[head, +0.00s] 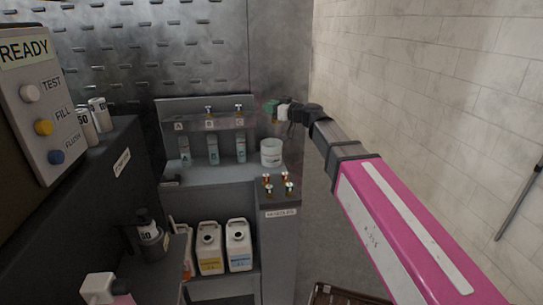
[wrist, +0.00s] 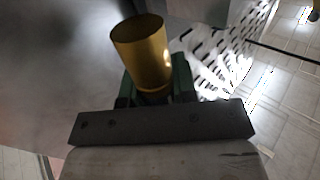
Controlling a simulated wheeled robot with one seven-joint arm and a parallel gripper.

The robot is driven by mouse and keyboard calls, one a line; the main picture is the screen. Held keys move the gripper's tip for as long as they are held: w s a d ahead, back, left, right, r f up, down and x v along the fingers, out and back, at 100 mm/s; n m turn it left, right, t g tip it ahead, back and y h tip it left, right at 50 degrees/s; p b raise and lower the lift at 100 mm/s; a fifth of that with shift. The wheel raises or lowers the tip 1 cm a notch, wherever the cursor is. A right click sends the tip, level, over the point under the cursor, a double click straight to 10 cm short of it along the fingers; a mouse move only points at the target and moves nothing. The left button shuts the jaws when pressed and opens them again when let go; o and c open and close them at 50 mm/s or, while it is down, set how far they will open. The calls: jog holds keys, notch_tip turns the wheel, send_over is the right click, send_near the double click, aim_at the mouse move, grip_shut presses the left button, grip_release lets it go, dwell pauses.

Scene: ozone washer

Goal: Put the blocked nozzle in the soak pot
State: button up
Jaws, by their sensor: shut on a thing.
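My gripper (head: 272,107) is at the back of the bench in the head view, above the white soak pot (head: 271,146). It is shut on a brass nozzle (wrist: 142,52), which fills the middle of the wrist view between the green fingers. The held nozzle shows only as a small brownish shape below the fingers in the head view. The pot stands upright at the right end of the shelf, below the gripper and apart from it. Whether the nozzle is blocked cannot be seen.
A grey rack (head: 190,120) is marked A, B and C; brass nozzles stand above B and C, none above A. Several small nozzles (head: 267,180) stand on a cabinet in front of the pot. Jugs (head: 238,245) fill the lower shelf. A pale wall (head: 430,70) bounds the right.

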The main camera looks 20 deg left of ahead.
jog(key=shift+f, duration=2.6)
jog(key=o, duration=1)
jog(key=shift+d, duration=0.1)
jog(key=v, duration=1)
jog(key=shift+s+d, duration=0.1)
jog(key=shift+d, duration=0.25)
